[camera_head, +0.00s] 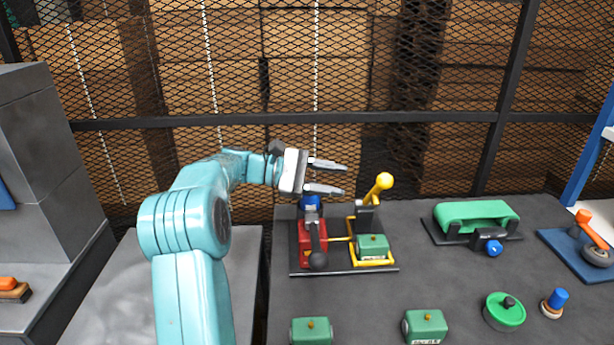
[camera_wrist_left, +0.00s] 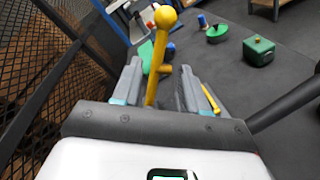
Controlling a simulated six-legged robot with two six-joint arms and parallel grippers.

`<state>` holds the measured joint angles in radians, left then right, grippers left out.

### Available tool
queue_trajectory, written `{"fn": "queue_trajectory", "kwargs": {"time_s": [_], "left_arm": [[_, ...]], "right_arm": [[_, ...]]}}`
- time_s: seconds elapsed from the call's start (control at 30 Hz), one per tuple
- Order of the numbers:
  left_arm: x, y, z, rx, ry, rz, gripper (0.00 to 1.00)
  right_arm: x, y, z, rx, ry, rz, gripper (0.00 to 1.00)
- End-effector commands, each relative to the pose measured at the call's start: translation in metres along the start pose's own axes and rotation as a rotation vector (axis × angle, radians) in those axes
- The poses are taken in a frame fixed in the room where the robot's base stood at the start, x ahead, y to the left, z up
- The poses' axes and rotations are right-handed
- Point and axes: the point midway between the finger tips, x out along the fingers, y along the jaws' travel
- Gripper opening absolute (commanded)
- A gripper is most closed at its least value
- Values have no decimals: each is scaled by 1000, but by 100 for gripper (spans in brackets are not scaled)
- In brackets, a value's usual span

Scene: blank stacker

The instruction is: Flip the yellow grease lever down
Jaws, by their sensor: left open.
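The yellow grease lever (camera_head: 376,188) stands up from a dark base plate (camera_head: 340,270), tilted a little to the right, with a round yellow knob on top. My left gripper (camera_head: 345,179) is open, just left of the lever in the head view, with its fingers pointing toward it. In the left wrist view the lever (camera_wrist_left: 158,60) shows beyond and between the fingertips of the open gripper (camera_wrist_left: 158,75); I cannot tell whether they touch it. My right gripper is not in view.
A green belt unit (camera_head: 475,214) stands to the right. Green boxes (camera_head: 424,326) lie in front. A mesh fence (camera_head: 400,80) closes the back.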

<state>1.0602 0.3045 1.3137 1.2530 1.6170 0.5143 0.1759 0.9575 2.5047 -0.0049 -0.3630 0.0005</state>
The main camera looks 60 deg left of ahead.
Motion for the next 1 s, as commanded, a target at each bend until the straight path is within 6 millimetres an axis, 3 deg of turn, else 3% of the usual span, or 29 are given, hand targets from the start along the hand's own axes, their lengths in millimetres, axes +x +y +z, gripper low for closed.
{"fn": "queue_trajectory", "kwargs": {"time_s": [0.1, 0.33, 1.0], "left_arm": [[-29, 0, -1, 0, 3, 2, 43], [-58, 0, 0, -1, 0, 0, 43], [-59, 1, 3, -8, 4, -4, 45]], "right_arm": [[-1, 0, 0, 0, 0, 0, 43], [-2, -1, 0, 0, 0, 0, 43], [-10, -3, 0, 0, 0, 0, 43]]}}
